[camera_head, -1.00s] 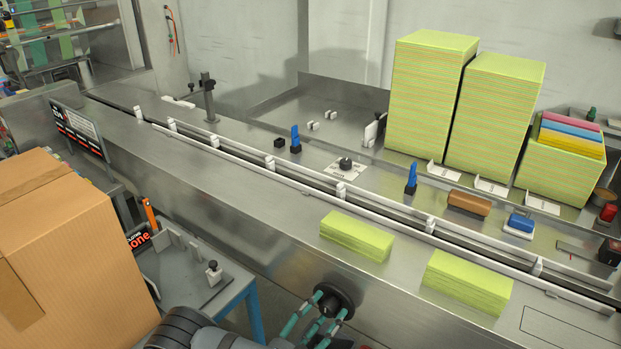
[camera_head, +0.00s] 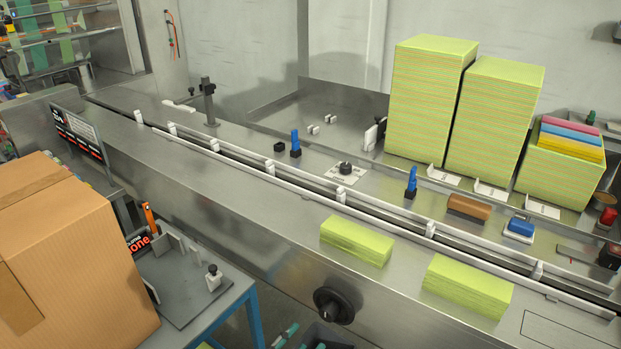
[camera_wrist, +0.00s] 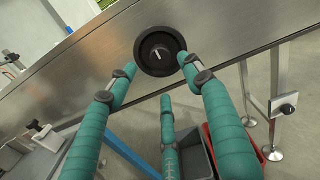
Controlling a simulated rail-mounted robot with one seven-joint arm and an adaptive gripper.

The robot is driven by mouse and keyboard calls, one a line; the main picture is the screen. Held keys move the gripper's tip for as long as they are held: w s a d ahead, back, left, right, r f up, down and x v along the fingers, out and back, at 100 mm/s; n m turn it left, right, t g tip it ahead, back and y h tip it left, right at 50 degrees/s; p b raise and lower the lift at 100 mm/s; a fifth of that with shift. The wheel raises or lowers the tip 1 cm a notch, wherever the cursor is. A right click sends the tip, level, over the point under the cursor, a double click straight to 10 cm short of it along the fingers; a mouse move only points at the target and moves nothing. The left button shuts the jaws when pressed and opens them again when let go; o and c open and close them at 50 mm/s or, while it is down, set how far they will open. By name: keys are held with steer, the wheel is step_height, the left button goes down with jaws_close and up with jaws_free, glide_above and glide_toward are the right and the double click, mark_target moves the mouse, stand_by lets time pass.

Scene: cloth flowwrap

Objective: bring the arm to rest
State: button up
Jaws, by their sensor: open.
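My gripper (camera_wrist: 157,78) shows in the wrist view with its teal fingers spread apart and nothing between them. It is in front of the conveyor's side panel, with the black round knob (camera_wrist: 160,51) beyond the fingertips; I cannot tell how near they are. In the head view only small teal parts of my gripper show at the bottom edge, below the same knob (camera_head: 334,305). Most of my arm is out of the head view.
The steel conveyor (camera_head: 230,220) carries two green cloth stacks (camera_head: 356,241) (camera_head: 467,285) on its near ledge. Tall green stacks (camera_head: 430,105) stand at the back. Grey and red bins (camera_wrist: 197,155) are below.

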mark_target(325, 318)
steer(key=x, duration=0.9)
steer(key=shift+d, duration=0.1)
steer(key=shift+w+f+m, duration=0.2)
steer(key=shift+m, duration=0.4)
steer(key=shift+s+m+b, duration=0.15)
steer(key=shift+m+b, duration=0.25)
steer(key=shift+m, duration=0.8)
steer(key=m, duration=0.2)
steer(key=shift+m+b, duration=0.3)
steer(key=m+b, duration=0.1)
steer(key=m, duration=0.3)
steer(key=shift+m, duration=0.4)
steer(key=b+v, duration=0.1)
steer(key=v, duration=0.9)
steer(key=shift+r+b, duration=0.2)
steer(key=shift+b, duration=0.15)
steer(key=shift+s, duration=0.15)
